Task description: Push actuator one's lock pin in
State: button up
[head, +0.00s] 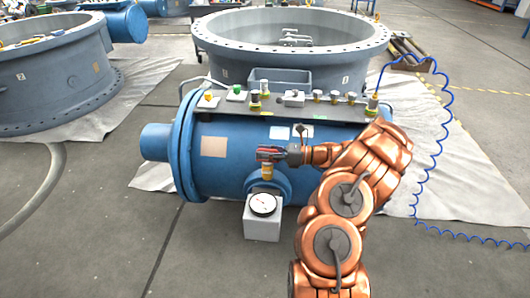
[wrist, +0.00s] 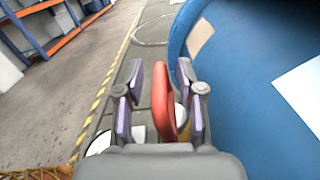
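The blue actuator cylinder (head: 235,150) lies on its side in the middle of the head view; it fills the right of the wrist view (wrist: 250,70). I cannot tell for sure which part is its lock pin. My gripper (head: 268,153) is in front of the cylinder, above a brass-coloured valve fitting (head: 266,172). In the wrist view, my gripper (wrist: 160,88) is open, with its fingers on either side of a red lever handle (wrist: 165,103). A gap shows on the handle's left; contact on its right is unclear.
A dial gauge (head: 262,205) on a grey block stands below my gripper. A rail (head: 290,104) with several fittings runs along the cylinder's top. Large grey flanged rings stand behind (head: 290,60) and at left (head: 50,85). A blue coiled hose (head: 446,120) hangs at right.

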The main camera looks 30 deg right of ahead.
jog(key=shift+s+d, duration=0.1)
jog(key=v, duration=1.1)
jog(key=shift+s+d, duration=0.25)
jog(key=shift+d, duration=0.05)
